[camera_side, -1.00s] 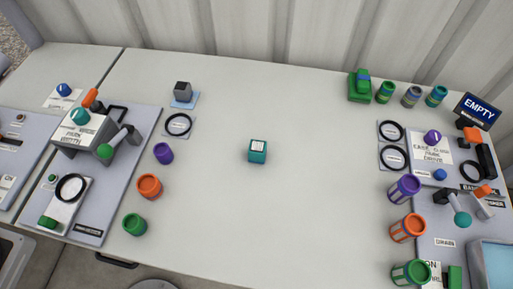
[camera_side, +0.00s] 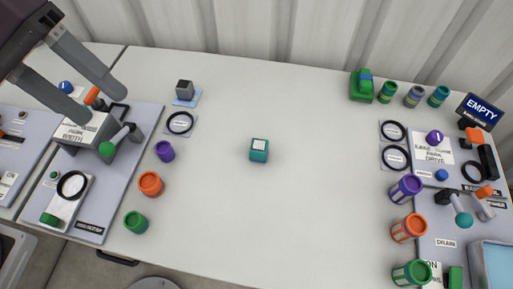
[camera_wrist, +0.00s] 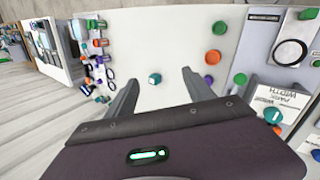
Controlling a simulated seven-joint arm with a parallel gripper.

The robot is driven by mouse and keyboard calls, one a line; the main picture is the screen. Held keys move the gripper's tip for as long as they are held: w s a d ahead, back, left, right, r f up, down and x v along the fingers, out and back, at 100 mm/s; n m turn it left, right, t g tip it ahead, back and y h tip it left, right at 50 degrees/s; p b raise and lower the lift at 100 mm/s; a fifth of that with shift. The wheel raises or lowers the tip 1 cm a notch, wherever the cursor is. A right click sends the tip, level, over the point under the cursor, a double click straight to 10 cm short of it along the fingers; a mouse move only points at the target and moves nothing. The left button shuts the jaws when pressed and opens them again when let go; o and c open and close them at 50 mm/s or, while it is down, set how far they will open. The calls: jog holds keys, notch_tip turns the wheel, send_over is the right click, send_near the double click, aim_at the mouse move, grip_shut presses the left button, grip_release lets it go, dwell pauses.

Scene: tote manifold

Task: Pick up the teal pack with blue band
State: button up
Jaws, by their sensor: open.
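A small teal canister with a blue band (camera_side: 438,96) stands at the back right of the table, at the right end of a short row. A teal cube with a white label on top (camera_side: 259,150) sits alone mid-table. It also shows in the wrist view (camera_wrist: 154,79), framed between my fingers but well beyond them. My gripper (camera_side: 100,107) is open and empty at the upper left in the side view, above the left console. It is far from the banded canister. In the wrist view the items at the far left are too small to tell apart.
Beside the canister stand a grey banded canister (camera_side: 413,96), a green banded one (camera_side: 387,92) and a green block with blue (camera_side: 361,86). The EMPTY display (camera_side: 481,110) is close to its right. Purple, orange and green cups line both sides. Mid-table is otherwise clear.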

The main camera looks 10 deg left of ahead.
aim_at(259, 149)
jog(key=w+d+f+n+g+h, duration=0.2)
jog(key=w+d+f+n+h, duration=0.2)
jog(key=w+d+f, duration=0.35)
jog(key=w+d+f+n+h, duration=0.1)
jog(key=w+d+f+n, duration=0.1)
jog(key=f, duration=0.4)
jog(key=w+d+f+n+t+h, duration=0.1)
jog(key=w+d+f+n, duration=0.1)
jog(key=f+n, duration=0.3)
jog(key=w+d+f+n+t+h, duration=0.1)
jog(key=w+d+f+n, duration=0.1)
jog(key=f, duration=0.7)
jog(key=shift+w+n+h, duration=0.3)
jog(key=shift+n, duration=0.6)
jog(key=x, duration=0.7)
jog(key=shift+w+d+f, duration=0.1)
jog(key=shift+w+f, duration=0.05)
jog(key=shift+f, duration=0.05)
grip_shut()
